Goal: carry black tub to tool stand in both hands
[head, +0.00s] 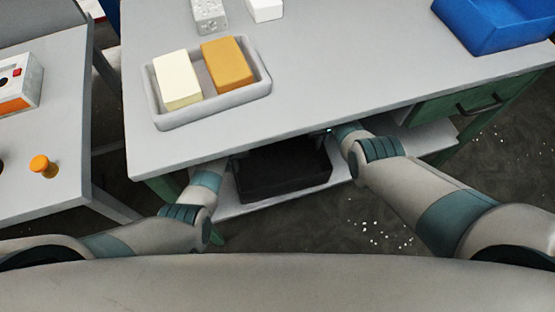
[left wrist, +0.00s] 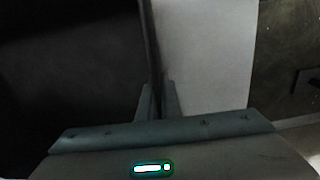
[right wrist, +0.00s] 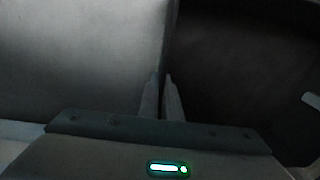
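The black tub (head: 283,172) is on or just above the pale lower shelf under the grey bench, its far part hidden by the bench top. My left gripper (left wrist: 158,100) is at the tub's left end, with its two fingers closed on either side of the tub's thin wall. My right gripper (right wrist: 162,93) is at the right end, its fingers likewise closed about the wall there. In the head view both hands are mostly hidden under the bench edge. The tub looks empty and about level. I cannot pick out the tool stand in these views.
The grey bench top (head: 340,80) overhangs the tub. On it are a grey tray (head: 213,107) with a cream and an orange block, and a blue bin (head: 490,25). A green drawer (head: 455,108) is at right. Another table (head: 60,120) stands left. Dark floor is open at lower right.

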